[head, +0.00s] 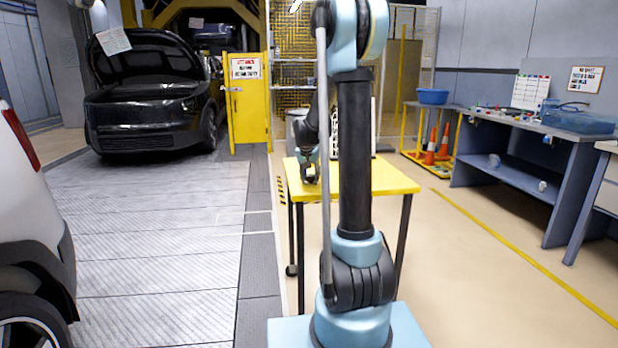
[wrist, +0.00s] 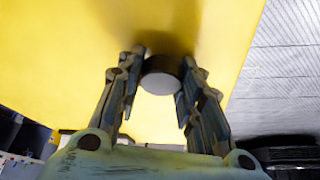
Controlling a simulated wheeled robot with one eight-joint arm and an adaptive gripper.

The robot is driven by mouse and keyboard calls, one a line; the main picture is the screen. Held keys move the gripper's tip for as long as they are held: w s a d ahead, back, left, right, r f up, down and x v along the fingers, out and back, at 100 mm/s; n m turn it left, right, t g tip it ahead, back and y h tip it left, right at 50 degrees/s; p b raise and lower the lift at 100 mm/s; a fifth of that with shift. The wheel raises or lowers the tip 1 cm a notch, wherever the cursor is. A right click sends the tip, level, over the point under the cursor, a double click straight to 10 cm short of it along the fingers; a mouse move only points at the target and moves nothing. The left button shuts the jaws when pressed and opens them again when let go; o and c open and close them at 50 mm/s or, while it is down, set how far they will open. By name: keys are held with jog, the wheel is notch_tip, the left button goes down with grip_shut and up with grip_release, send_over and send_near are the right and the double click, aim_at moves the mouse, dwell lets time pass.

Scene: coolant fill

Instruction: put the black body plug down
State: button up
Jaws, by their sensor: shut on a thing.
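The black body plug (wrist: 160,84) shows in the wrist view as a dark round piece with a paler grey face. My gripper (wrist: 158,80) is shut on it, with one finger on each side. Behind it is the yellow tabletop (wrist: 60,50); a soft shadow falls on the yellow just beyond the plug. I cannot tell whether the plug touches the table. In the head view my gripper (head: 310,172) is over the left part of the yellow table (head: 390,180), pointing down; the plug is too small to make out there.
A white panel-like thing (head: 335,135) stands at the back of the table, partly hidden by my arm. A black car (head: 150,95) with its hood up is at the far left. A blue workbench (head: 530,150) is at the right. The tabletop's right part is clear.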

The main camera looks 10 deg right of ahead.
jog(key=shift+s+f, duration=0.35)
jog(key=shift+s, duration=0.05)
jog(key=o, duration=0.7)
jog(key=shift+o, duration=1.4)
jog(key=shift+w+a+f, duration=0.1)
jog(key=shift+w+f, duration=0.55)
jog(key=shift+s+r, duration=0.25)
jog(key=shift+r, duration=0.1)
jog(key=shift+c, duration=0.4)
jog(key=shift+r, duration=0.15)
